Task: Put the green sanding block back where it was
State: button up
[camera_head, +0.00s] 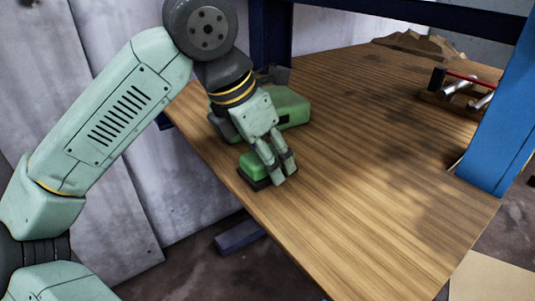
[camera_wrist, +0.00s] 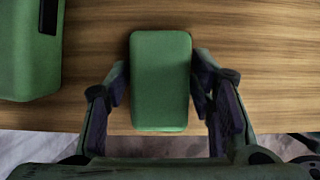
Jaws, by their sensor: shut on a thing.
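The green sanding block (camera_head: 254,165), with a dark base, is on or just above the wooden table (camera_head: 370,190) near its left edge. My gripper (camera_head: 273,175) reaches down over it and is shut on it. In the wrist view the block (camera_wrist: 160,80) stands upright in the picture between the two fingers of my gripper (camera_wrist: 160,100), one finger against each long side. I cannot tell whether its base touches the table.
A larger green case (camera_head: 292,107) stands just behind the block; it also shows in the wrist view (camera_wrist: 25,55). A rack with metal cylinders (camera_head: 462,88) is at the back right, behind a blue post (camera_head: 500,120). The table's middle and front are clear.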

jog(key=shift+f, duration=0.25)
jog(key=o, duration=1.1)
jog(key=shift+r, duration=0.1)
jog(key=shift+a+r, duration=0.1)
jog(key=shift+r, duration=0.45)
jog(key=p+v, duration=0.1)
jog(key=v, duration=1)
jog(key=shift+r, duration=0.2)
